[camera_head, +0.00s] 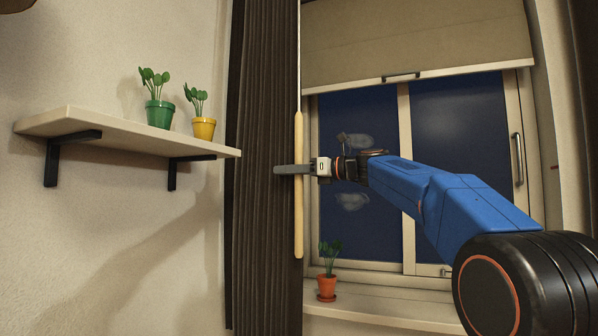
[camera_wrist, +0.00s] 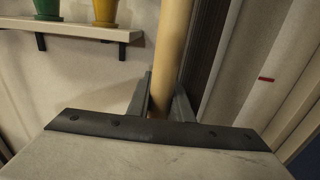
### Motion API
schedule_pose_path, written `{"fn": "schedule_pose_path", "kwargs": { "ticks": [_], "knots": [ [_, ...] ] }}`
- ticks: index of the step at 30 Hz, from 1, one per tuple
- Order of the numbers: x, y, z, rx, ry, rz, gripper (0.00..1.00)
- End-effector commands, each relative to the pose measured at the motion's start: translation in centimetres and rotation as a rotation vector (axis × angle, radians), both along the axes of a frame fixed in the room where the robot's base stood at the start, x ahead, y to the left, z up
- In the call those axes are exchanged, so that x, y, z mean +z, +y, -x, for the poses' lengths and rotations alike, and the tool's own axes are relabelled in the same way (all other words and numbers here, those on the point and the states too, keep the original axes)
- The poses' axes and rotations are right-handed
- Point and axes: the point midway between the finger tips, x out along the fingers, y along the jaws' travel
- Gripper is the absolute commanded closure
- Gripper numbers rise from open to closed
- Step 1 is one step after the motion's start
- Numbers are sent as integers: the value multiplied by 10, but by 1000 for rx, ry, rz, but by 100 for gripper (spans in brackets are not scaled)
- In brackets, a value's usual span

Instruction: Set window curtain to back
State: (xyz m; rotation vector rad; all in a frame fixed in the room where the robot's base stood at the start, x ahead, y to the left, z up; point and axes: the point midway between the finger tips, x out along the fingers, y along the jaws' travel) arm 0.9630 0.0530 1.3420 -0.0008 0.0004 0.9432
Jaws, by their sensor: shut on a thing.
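A dark brown window curtain (camera_head: 262,120) hangs in folds along the left side of the window. A pale wooden rod (camera_head: 299,225) hangs upright at the curtain's right edge on a thin cord or wand. My gripper (camera_head: 288,170) is at the rod's middle height, reaching in from the right. In the wrist view my gripper (camera_wrist: 160,108) is shut on the wooden rod (camera_wrist: 172,50), which stands between its two fingers. The dark curtain (camera_wrist: 203,50) shows just right of the rod there. The curtain's top is out of frame.
A wall shelf (camera_head: 90,122) at left holds a green pot (camera_head: 160,113) and a yellow pot (camera_head: 204,128). A terracotta pot (camera_head: 327,287) stands on the window sill (camera_head: 390,312). A beige blind (camera_head: 420,40) covers the window's top. A window handle (camera_head: 518,158) is at right.

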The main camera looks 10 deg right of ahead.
Motion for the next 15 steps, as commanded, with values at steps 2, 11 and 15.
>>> {"fn": "schedule_pose_path", "kwargs": {
  "ticks": [2, 11, 15],
  "knots": [
    [-1, 16, -12, 2, 1, -1, 100],
    [0, 65, -48, 0, 1, -1, 100],
    [0, 75, -55, -1, 0, -1, 100]
  ]
}}
